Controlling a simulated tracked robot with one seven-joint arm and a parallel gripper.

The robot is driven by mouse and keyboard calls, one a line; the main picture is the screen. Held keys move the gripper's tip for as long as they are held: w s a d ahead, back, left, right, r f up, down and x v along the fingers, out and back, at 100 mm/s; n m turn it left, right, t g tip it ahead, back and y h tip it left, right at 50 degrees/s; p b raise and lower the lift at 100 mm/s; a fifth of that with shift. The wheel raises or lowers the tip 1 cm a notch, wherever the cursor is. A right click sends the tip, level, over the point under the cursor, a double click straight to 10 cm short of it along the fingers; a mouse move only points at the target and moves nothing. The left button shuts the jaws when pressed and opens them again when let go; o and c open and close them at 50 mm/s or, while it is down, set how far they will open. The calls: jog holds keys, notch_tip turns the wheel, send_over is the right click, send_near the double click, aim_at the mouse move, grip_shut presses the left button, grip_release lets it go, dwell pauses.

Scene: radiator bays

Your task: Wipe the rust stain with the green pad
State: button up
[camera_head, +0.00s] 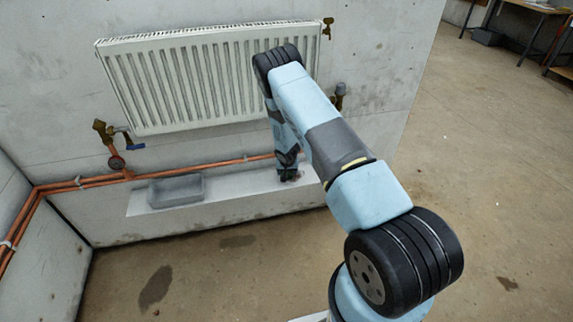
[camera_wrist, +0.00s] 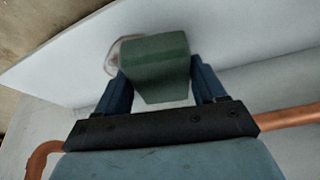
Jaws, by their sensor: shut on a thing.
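The green pad (camera_wrist: 155,66) is held between the two blue fingers of my gripper (camera_wrist: 152,88) in the wrist view. The rust stain (camera_wrist: 113,54) is a brownish ring on the pale ledge, showing at the pad's upper left edge. The pad hides part of it, and I cannot tell whether the pad touches the ledge. In the head view, my gripper (camera_head: 289,176) is low over the right part of the ledge (camera_head: 235,195), below the radiator. The pad is hard to make out there.
A grey tray (camera_head: 176,191) stands on the ledge's left part. Copper pipes (camera_head: 100,181) run along the wall behind the ledge. Ledge between tray and gripper is clear.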

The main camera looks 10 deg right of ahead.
jog(key=shift+d+r, duration=0.1)
jog(key=shift+r, duration=2.55)
